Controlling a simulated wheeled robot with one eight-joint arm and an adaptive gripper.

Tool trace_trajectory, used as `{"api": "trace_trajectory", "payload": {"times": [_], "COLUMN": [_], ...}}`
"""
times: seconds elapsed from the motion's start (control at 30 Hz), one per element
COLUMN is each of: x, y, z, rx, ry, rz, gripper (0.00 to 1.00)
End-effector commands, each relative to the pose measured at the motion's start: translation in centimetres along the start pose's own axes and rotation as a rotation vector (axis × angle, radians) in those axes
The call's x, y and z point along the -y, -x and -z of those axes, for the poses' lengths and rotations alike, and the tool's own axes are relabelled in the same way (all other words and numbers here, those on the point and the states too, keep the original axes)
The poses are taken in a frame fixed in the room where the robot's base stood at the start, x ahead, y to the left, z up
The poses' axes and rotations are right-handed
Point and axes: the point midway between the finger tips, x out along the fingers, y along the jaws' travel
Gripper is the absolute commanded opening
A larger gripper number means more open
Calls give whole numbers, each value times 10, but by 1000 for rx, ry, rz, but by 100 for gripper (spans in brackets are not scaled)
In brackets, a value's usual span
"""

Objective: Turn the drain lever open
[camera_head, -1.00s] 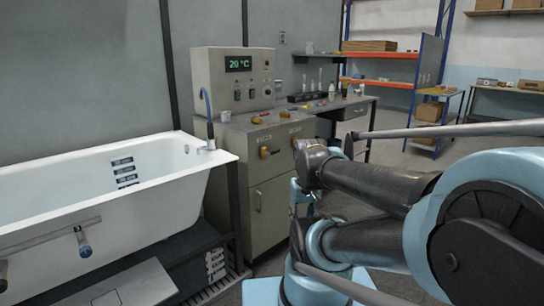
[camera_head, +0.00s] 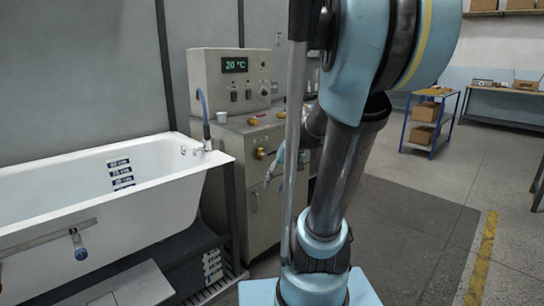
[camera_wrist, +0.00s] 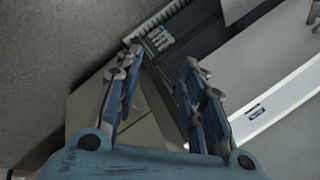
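Yellow-orange levers sit on the metal cabinet: one on its top (camera_head: 256,122) and one on its front face (camera_head: 262,153). A blue-ended handle (camera_head: 80,250) hangs from a grey pipe at the front left. No label is readable, so I cannot tell which is the drain lever. My gripper (camera_head: 272,172) is in front of the cabinet, partly behind my arm links. In the wrist view my gripper (camera_wrist: 160,72) has its two blue-grey fingers spread apart with nothing between them. No lever is clear in that view.
The white bathtub (camera_head: 178,150) stands left of the cabinet (camera_head: 264,205). A control box (camera_head: 235,92) reading 20 °C sits on the cabinet. A slatted grate (camera_wrist: 178,14) lies low beside the tub. Open floor (camera_head: 410,205) lies to the right, with a blue trolley (camera_head: 430,122) farther back.

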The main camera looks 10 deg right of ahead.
Motion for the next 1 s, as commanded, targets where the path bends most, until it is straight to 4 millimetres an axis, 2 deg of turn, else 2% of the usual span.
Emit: {"api": "trace_trajectory", "payload": {"times": [0.03,0.23,0.47,0.77,1.0], "x": [3,16,20,7,-17], "y": [1,1,-1,-5,-11], "z": [14,65,126,203,259], "rx": [-2,-9,-24,-55,-88], "ry": [-16,-75,-135,-202,-245], "rz": [28,152,294,483,635], "gripper": [37,37,37,37,37]}}
